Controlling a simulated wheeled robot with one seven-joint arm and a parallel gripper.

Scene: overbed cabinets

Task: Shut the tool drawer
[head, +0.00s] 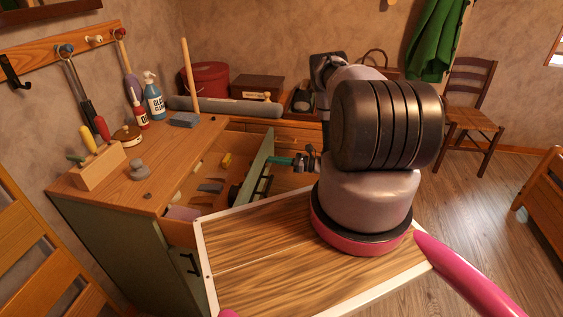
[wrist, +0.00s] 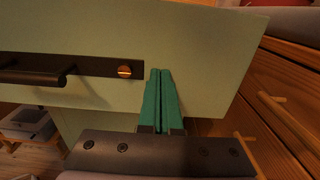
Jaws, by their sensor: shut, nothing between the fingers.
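The tool drawer (head: 257,167) is pulled out of the wooden-topped cabinet (head: 160,168), with its green front facing right in the head view. In the wrist view the green drawer front (wrist: 110,35) fills the upper part, with a dark bar handle (wrist: 30,75) on a plate at left. My gripper (head: 272,160) is shut and empty, its teal fingers (wrist: 160,72) side by side at the drawer front, right of the handle plate. I cannot tell if the tips touch it.
Wooden drawers (wrist: 280,100) stand at right in the wrist view. A chair (head: 472,110) stands at the back right, with open floor before it.

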